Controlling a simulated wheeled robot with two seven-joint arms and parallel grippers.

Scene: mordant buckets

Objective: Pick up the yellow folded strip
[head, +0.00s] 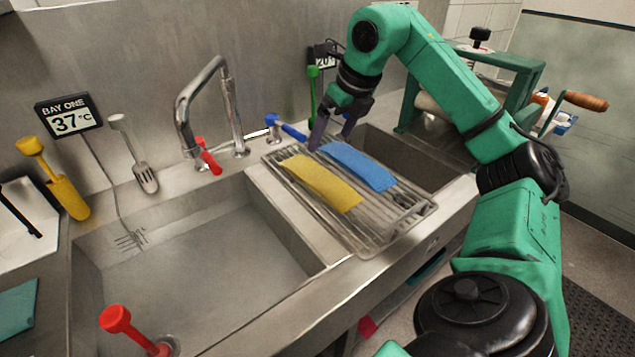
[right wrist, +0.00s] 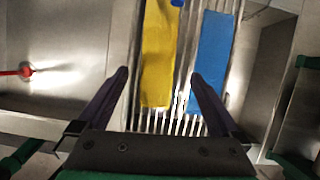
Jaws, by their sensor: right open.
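The yellow folded strip (head: 320,183) lies flat on the wire rack (head: 385,232) that spans the sink divider, left of a blue strip (head: 358,166). My right gripper (head: 334,138) is open and empty, over the back end of the rack near the blue strip's far end. In the right wrist view, the yellow strip (right wrist: 157,55) shows between the two open fingers (right wrist: 160,76), and the blue strip (right wrist: 211,50) lies to the right, beyond the right finger. My left gripper is not in view.
A large empty basin (head: 200,265) lies left of the rack, and another basin lies to its right. A curved faucet (head: 182,105) and a blue-handled tap (head: 293,132) stand behind. A red-handled stopper (head: 115,319) stands at the front left.

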